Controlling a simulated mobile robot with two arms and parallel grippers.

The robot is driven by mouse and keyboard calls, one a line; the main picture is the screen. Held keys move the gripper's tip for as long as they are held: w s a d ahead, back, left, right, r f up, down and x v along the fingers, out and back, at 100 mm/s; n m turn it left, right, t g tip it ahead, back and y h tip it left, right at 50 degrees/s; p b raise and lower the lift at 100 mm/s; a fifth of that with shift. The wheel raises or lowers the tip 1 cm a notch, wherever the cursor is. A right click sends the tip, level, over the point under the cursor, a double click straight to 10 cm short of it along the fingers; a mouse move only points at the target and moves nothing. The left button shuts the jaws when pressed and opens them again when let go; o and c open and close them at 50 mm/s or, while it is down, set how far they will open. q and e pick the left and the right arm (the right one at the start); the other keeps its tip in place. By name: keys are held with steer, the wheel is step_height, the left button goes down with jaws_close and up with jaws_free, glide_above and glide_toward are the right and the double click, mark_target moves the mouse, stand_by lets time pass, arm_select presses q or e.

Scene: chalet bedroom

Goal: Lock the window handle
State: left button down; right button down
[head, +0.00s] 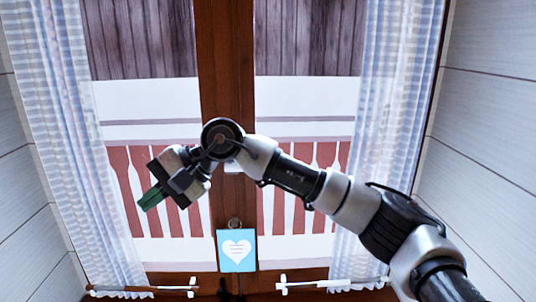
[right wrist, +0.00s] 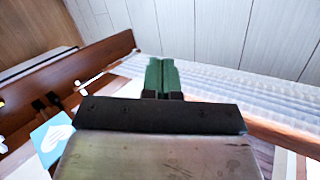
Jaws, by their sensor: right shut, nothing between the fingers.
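The window (head: 228,60) has a brown wooden middle post between two panes. A small pale fitting (head: 233,167) shows on the post just below my arm; I cannot tell if it is the handle, and my wrist may hide the rest. A round knob (head: 235,223) sits lower on the post. My right gripper (head: 150,198) has green fingers, shut and empty, in front of the left pane, to the left of the post and apart from it. Its shut fingers also show in the right wrist view (right wrist: 161,75). My left gripper is not in view.
A blue card with a white heart (head: 237,251) hangs under the knob. Checked curtains hang at the left (head: 75,130) and right (head: 385,130). White-ended rods (head: 145,289) lie low along the bottom. Plank walls close both sides.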

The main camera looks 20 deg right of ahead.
steer(key=w+d+r+n+t+h, duration=0.1)
steer(key=d+r+h, duration=0.5)
steer(key=d, duration=0.5)
steer(key=w+d+r+t+h, duration=0.2)
steer(key=d+r+h, duration=0.4)
steer(key=d+r, duration=0.3)
steer(key=d, duration=0.2)
steer(key=shift+d+r+n, duration=0.3)
steer(key=shift+n, duration=0.1)
steer(key=shift+f, duration=0.1)
steer(key=shift+p+x, duration=1.45)
steer(key=shift+x, duration=5.5)
